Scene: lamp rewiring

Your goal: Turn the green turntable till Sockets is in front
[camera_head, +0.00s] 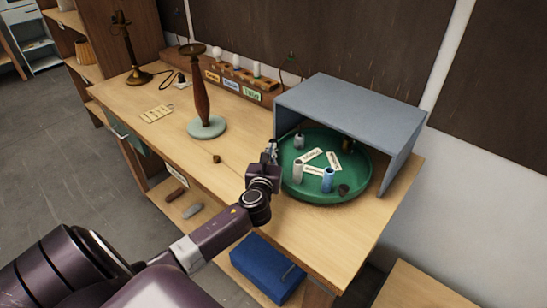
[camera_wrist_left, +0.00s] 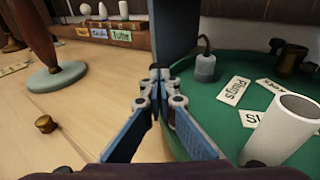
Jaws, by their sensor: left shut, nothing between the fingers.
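The green turntable (camera_head: 322,139) stands on the workbench, partly under a grey hood (camera_head: 352,108). My left gripper (camera_head: 270,152) is shut and empty at the turntable's left edge. In the left wrist view its fingertips (camera_wrist_left: 161,75) are together beside the green rim; I cannot tell if they touch it. My right gripper is not in view.
A lamp stem on a pale green base (camera_head: 206,127) stands left of the turntable. Behind it is a wooden rack (camera_head: 240,82) with bulbs and coloured labels. A small brass knob (camera_head: 216,158) lies on the bench. The hood's side walls flank the turntable. The bench's front right is clear.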

